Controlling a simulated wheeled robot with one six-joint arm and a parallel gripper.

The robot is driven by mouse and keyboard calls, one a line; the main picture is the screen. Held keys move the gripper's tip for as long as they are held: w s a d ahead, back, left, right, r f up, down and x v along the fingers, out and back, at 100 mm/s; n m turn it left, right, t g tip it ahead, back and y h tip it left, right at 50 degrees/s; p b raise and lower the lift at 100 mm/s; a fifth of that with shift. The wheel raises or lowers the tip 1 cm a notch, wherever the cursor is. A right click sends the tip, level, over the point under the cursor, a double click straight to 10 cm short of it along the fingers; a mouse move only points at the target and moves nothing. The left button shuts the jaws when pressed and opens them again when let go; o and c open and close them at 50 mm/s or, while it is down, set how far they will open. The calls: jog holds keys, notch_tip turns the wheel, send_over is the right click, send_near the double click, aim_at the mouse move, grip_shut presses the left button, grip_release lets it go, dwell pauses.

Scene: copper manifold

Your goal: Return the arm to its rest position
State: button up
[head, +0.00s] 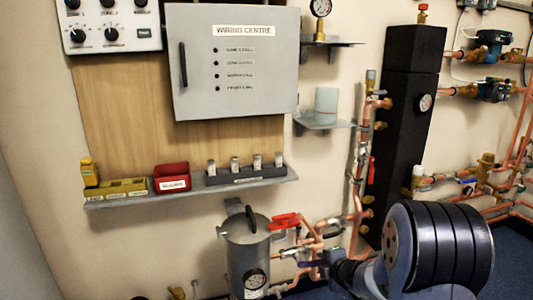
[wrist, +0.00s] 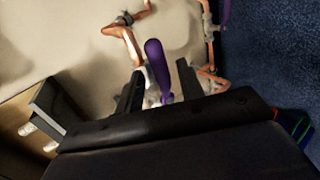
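My arm (head: 440,250) reaches in from the lower right of the head view, towards the copper pipework low on the wall. My gripper (wrist: 159,68) shows in the wrist view with its two dark fingers apart. A purple lever handle (wrist: 157,62) stands in line with the gap between the fingers, with room visible on both sides. I cannot tell how deep between the fingers it sits. In the head view, a small purple part (head: 308,264) shows beside my arm's end, and the gripper itself is mostly hidden.
A grey cylindrical vessel (head: 248,250) and a red lever (head: 285,220) are close left of my arm. A black column (head: 404,130) and copper pipes (head: 362,170) rise behind it. A wall shelf (head: 200,193) holds a red bin (head: 172,178). Blue floor (wrist: 270,60) is open at right.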

aim_at(321, 263)
jog(key=x, duration=0.3)
jog(key=shift+w+a, duration=0.1)
